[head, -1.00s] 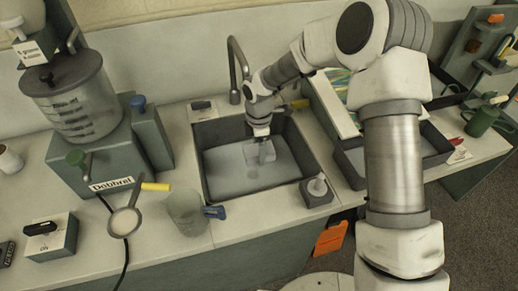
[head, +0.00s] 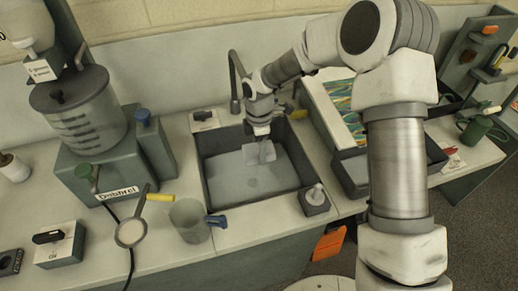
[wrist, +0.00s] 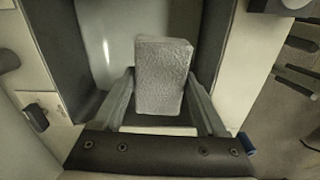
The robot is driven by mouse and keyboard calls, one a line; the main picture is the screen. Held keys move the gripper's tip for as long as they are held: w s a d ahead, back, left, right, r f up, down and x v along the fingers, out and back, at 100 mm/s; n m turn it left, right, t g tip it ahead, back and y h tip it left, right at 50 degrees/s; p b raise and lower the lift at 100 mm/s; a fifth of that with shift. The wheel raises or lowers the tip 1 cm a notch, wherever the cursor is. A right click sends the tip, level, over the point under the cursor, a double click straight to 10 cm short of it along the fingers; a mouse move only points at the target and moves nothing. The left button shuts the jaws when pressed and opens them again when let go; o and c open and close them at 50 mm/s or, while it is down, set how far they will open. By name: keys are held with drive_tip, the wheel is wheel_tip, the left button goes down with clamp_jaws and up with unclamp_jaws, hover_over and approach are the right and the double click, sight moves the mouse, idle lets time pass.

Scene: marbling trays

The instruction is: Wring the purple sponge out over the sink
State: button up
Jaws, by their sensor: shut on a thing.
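My gripper (head: 259,143) is over the sink (head: 238,184), a dark-rimmed basin with a pale grey inside. It is shut on a block-shaped sponge (wrist: 164,78), which looks grey in this light rather than purple. The sponge also shows below the jaws in the head view (head: 252,155). In the wrist view, a finger stands on each side of the sponge, and its far end sticks out past them. The sponge looks clear of the sink walls. I cannot tell its height above the bottom or whether it drips.
A faucet (head: 235,82) rises behind the sink. A clear jug (head: 190,220) with a blue handle and a strainer (head: 131,232) with a yellow handle are at its left. A small dispenser (head: 314,199) stands at its front right corner. A dark tray (head: 437,155) is to the right.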

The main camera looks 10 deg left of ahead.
drive_tip(key=shift+f, duration=0.15)
drive_tip(key=shift+s+a+f+b, duration=0.1)
drive_tip(key=shift+a+f+b, duration=0.05)
drive_tip(key=shift+f+b, duration=0.7)
drive_tip(key=shift+s+a+f+b, duration=0.15)
drive_tip(key=shift+f+b, duration=0.45)
drive_tip(key=shift+f, duration=0.45)
drive_tip(key=shift+w, duration=0.1)
drive_tip(key=shift+o, duration=1)
clamp_jaws()
